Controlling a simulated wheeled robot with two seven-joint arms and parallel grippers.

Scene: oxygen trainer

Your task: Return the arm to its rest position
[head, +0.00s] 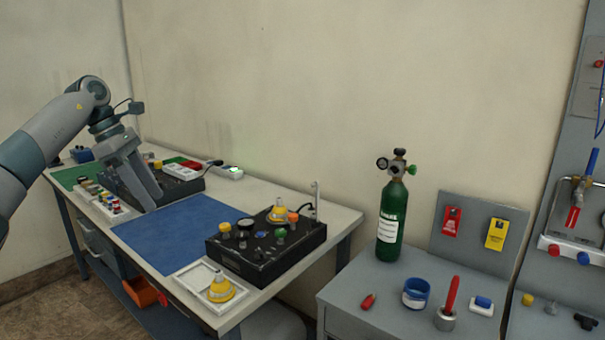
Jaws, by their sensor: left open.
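My left arm comes in from the left edge and bends at a raised wrist joint above the left part of the workbench (337,222). My left gripper (148,203) points down and to the right, near the left edge of the blue mat (185,236). It is open, and I see nothing held in it. I cannot tell whether its tips touch the bench. It partly hides a black box (185,184) behind it. My right gripper is not in view.
A black trainer box (262,250) with coloured knobs stands right of the mat, behind a white tray (190,278) with a yellow mask-like piece (221,288). A small-parts tray (112,211) lies left of the gripper. A green cylinder (390,222) stands on the grey cabinet at right.

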